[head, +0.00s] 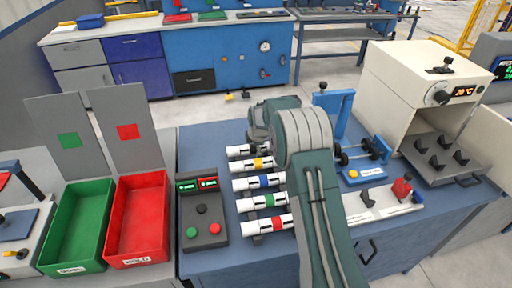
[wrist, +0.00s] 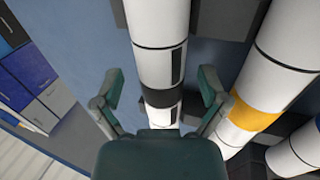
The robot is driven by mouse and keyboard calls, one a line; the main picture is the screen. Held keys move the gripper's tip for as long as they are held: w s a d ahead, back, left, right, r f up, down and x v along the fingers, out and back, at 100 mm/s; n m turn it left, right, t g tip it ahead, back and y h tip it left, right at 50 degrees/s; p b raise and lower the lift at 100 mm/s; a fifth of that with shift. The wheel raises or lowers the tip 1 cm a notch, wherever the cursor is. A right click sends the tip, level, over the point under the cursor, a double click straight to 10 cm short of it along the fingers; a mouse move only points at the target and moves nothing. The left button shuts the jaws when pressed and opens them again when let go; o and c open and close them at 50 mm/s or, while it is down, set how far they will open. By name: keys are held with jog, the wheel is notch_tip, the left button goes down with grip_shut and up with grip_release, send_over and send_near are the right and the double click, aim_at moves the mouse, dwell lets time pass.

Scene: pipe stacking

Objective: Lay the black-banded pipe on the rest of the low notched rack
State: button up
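The black-banded pipe (wrist: 162,65) runs up the middle of the wrist view, white with a black band. My gripper (wrist: 160,82) is open, one finger on each side of this pipe with a gap to both. In the head view the farthest white pipe (head: 236,151) of the row seems to be the same one; its right part is hidden behind my arm. My gripper's fingers are hidden there. A low grey plate with notched blocks (head: 438,160) lies before the cream oven, and a pale base with a dark notched block (head: 367,196) stands nearer; I cannot tell which is the named rack.
The yellow-banded pipe (wrist: 262,85) lies close on the right. Blue-, green- and red-banded pipes (head: 264,223) lie nearer in the row. A button box (head: 202,212), a red bin (head: 137,220) and a green bin (head: 78,225) stand left. A blue frame (head: 338,115) stands behind my arm.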

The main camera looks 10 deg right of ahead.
jog(key=v, duration=1.1)
jog(key=shift+r, duration=0.4)
jog(key=shift+s, duration=0.1)
jog(key=s+r+m, duration=0.9)
jog(key=s+r, duration=0.6)
jog(key=s, duration=0.4)
jog(key=s+a+f+m+t, duration=0.1)
jog(key=s+m, duration=0.8)
jog(key=s, duration=1.3)
jog(key=shift+a+t, duration=0.15)
jog(key=shift+t, duration=0.25)
